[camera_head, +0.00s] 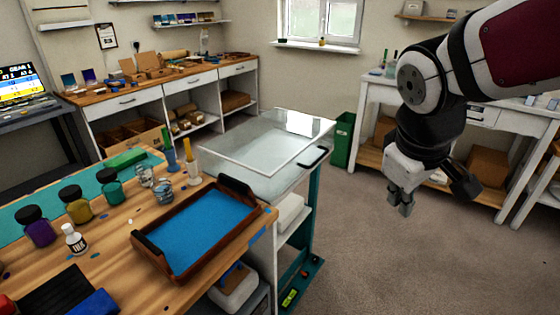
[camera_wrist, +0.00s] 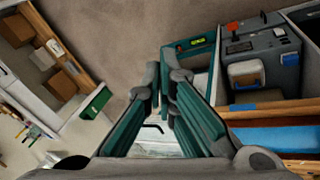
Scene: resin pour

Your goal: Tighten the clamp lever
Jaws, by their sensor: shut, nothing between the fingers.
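I cannot make out a clamp lever for certain in either view. A clear-lidded cabinet (camera_head: 225,172) stands past the bench's right end, with a dark handle (camera_head: 313,157) on its right side. A dark bent bar, perhaps this handle (camera_wrist: 152,127), shows beyond my fingers in the wrist view. A grey case (camera_wrist: 277,60) with an orange part on top is on the right of the wrist view. My gripper (camera_head: 400,201) hangs in the air right of the cabinet, apart from it. Its fingers (camera_wrist: 165,80) are shut and empty, pointing down over the floor.
The wooden bench (camera_head: 115,240) holds a blue-lined tray (camera_head: 205,228), several pigment jars and small bottles. A green bin (camera_head: 343,140) and a white table (camera_head: 368,97) stand behind. The carpet (camera_head: 400,265) is clear.

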